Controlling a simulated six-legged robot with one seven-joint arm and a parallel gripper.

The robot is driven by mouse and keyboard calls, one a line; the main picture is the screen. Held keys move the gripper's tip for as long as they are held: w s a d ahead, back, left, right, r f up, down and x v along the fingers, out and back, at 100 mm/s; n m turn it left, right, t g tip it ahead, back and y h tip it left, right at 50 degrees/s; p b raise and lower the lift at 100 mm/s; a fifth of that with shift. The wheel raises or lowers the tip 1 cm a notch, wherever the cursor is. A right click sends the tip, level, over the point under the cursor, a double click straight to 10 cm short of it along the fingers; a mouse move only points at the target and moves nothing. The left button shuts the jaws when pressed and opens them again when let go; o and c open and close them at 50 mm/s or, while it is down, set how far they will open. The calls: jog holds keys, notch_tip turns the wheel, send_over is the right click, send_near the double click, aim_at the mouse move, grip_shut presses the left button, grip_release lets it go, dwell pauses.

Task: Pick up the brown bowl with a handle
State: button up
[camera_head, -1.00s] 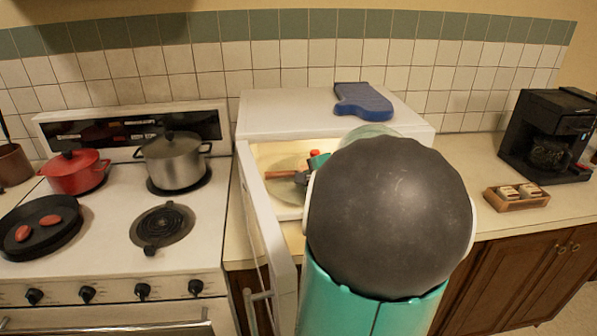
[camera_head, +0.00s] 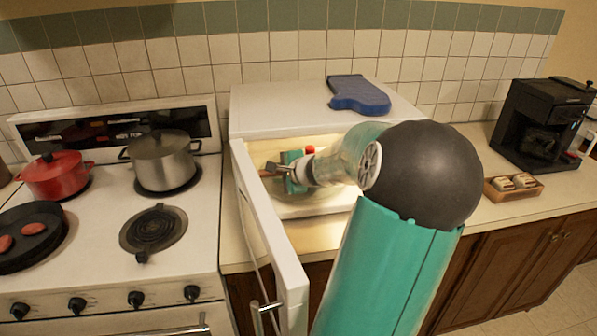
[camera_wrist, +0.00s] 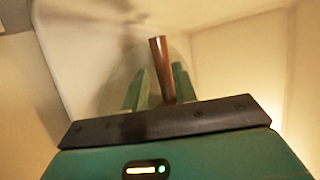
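A brown handle (camera_wrist: 159,65) stands up between the two green fingers of my gripper (camera_wrist: 160,88) in the wrist view. The bowl part is not clear there. In the head view, my gripper (camera_head: 285,172) reaches into the open white microwave (camera_head: 365,100), and a small brown piece (camera_head: 268,172) shows at its tips. My fingers stand on either side of the handle. I cannot tell whether they press on it. A pale round glass plate shows faintly under and behind the fingers.
The microwave door (camera_head: 270,235) hangs open on the left. A blue oven mitt (camera_head: 358,94) lies on top. The stove at left holds a red pot (camera_head: 55,175), a steel pot (camera_head: 162,160) and a black pan (camera_head: 30,235). A coffee maker (camera_head: 540,125) and wooden tray (camera_head: 513,189) stand at right.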

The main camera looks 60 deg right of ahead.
jog(key=shift+d+x, duration=0.1)
jog(key=shift+x, duration=1.5)
jog(key=shift+d+x, duration=0.15)
jog(key=shift+x, duration=1.45)
jog(key=shift+r, duration=0.1)
grip_shut()
